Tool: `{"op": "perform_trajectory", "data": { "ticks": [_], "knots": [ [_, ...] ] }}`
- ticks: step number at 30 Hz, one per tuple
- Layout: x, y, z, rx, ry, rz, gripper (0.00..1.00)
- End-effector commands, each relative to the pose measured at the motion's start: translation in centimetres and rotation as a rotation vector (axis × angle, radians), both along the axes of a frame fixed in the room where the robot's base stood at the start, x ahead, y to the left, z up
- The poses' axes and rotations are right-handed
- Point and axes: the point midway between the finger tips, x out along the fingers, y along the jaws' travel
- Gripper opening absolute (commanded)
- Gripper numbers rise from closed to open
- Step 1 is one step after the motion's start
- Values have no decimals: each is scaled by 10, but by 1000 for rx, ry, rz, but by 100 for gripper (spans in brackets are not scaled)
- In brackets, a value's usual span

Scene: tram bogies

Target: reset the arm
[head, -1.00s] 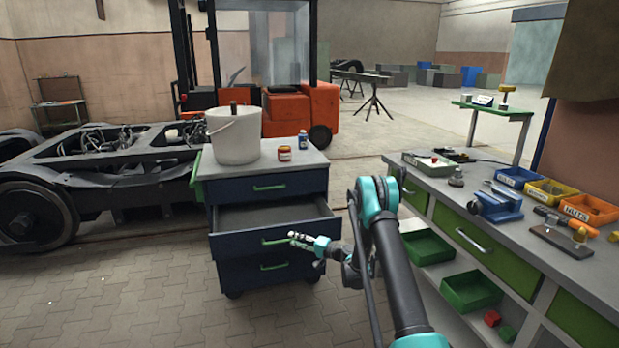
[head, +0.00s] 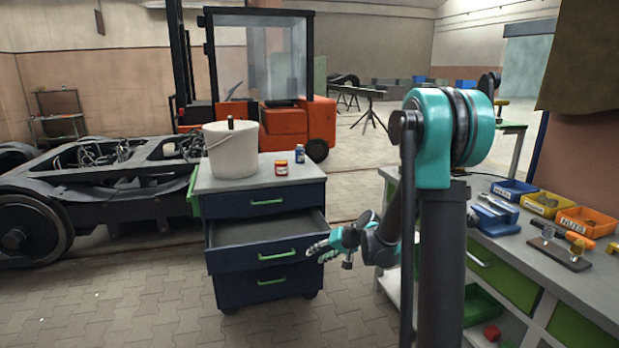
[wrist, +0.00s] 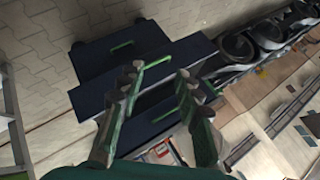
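My gripper (head: 318,250) is at the right front of the drawer cabinet (head: 262,204), beside the pulled-out drawer (head: 265,237). The wrist view shows its two fingers (wrist: 158,100) spread apart with nothing between them. In that view the cabinet (wrist: 115,55) lies beyond the fingers, turned and tilted. My arm is raised and folded in the right half of the head view, hiding part of the workbench.
A white bucket (head: 233,155), a red jar (head: 281,168) and a blue bottle (head: 300,154) stand on the cabinet. The workbench (head: 545,265) at right holds bins (head: 588,221). A bogie (head: 95,180) stands left, a forklift (head: 290,120) behind. The paved floor in front is clear.

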Motion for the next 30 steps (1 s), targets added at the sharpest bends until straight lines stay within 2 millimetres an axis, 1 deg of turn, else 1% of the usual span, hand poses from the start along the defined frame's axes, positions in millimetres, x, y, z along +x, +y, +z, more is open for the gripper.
{"op": "perform_trajectory", "data": {
  "ticks": [1, 5, 10, 18, 21, 25, 27, 30],
  "knots": [
    [-17, -8, 4, -38, 5, -3, 34],
    [-59, -30, 7, -141, 20, -9, 34],
    [-116, -61, 6, -276, 40, -23, 34],
    [-207, -113, -7, -490, 72, -50, 34],
    [-236, -131, -14, -561, 82, -61, 34],
    [-263, -148, -21, -630, 92, -71, 34],
    [-272, -154, -24, -653, 96, -74, 34],
    [-278, -159, -26, -671, 98, -77, 34]
  ]
}}
